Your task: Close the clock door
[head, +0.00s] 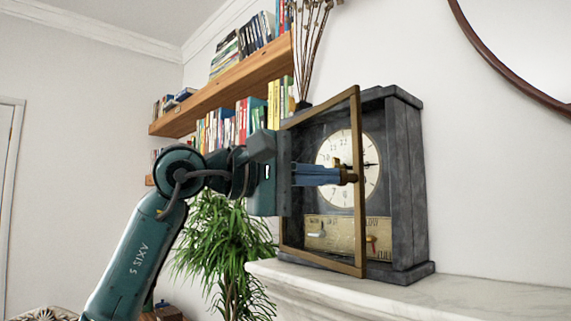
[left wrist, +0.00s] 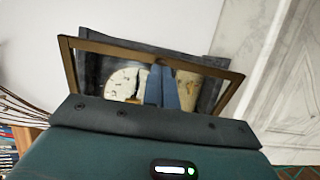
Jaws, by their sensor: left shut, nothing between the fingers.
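A dark grey mantel clock (head: 408,180) with a white dial (head: 366,150) stands upright on the marble mantel. Its brass-framed glass door (head: 359,215) is swung partly open, away from the case. My left gripper (head: 345,176) is shut and empty. Its blue fingers reach across the door, with the tips close to the frame's free upright by the knob (head: 350,177). I cannot tell whether they touch it. In the left wrist view the shut fingers (left wrist: 162,72) lie in front of the door frame (left wrist: 105,42) and the dial (left wrist: 122,82). My right gripper is not in view.
The white marble mantel (head: 470,292) has free room right of the clock. A vase with dry stems (head: 308,50) stands behind it. Wooden bookshelves (head: 215,95) and a leafy plant (head: 222,245) are to the left. A round frame (head: 500,62) hangs upper right.

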